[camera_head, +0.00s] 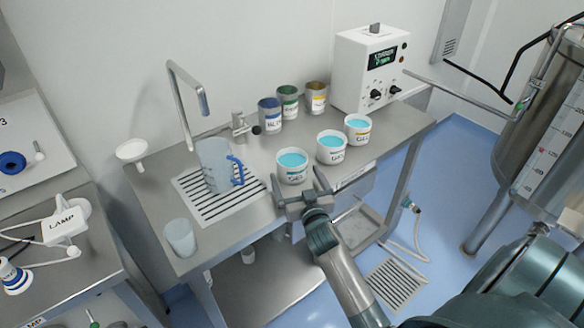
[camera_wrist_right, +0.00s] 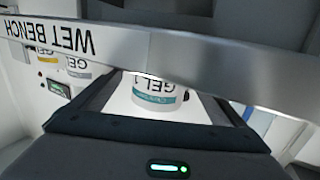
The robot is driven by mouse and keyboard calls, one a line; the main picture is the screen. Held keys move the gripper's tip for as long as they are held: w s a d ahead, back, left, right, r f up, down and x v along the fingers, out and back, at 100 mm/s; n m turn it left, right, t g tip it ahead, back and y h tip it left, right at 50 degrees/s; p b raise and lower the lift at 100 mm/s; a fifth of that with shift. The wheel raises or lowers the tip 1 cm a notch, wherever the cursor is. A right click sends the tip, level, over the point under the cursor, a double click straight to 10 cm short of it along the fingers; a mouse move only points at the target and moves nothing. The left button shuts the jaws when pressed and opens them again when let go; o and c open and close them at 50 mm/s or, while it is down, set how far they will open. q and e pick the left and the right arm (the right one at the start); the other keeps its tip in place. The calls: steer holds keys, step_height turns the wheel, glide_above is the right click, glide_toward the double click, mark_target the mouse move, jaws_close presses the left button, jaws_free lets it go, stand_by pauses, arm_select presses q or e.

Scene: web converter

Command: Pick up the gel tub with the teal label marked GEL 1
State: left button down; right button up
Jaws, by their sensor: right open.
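The gel tub with the teal label (camera_wrist_right: 154,98) shows in the wrist view, upside down, its lettering reading GEL 1 and partly cut off by the bench edge. It appears between the two fingers of my right gripper. In the head view it looks to be the nearest white tub (camera_head: 292,172), with light blue gel on top, at the bench's front edge. My right gripper (camera_head: 297,186) is open, its fingers pointing at this tub from the front, one toward each side. I cannot tell whether they touch it. My left gripper is not in view.
Two similar tubs (camera_head: 331,149) (camera_head: 357,130) stand to the right and behind. Several cans (camera_head: 270,115) and a white device (camera_head: 369,70) stand at the back. A blue-handled jug (camera_head: 214,166) is left on the drain grille. The bench edge (camera_wrist_right: 200,62) crosses the wrist view.

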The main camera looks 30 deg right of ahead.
steer(key=shift+x, duration=1.3)
steer(key=shift+f, duration=0.1)
steer(key=c, duration=1.4)
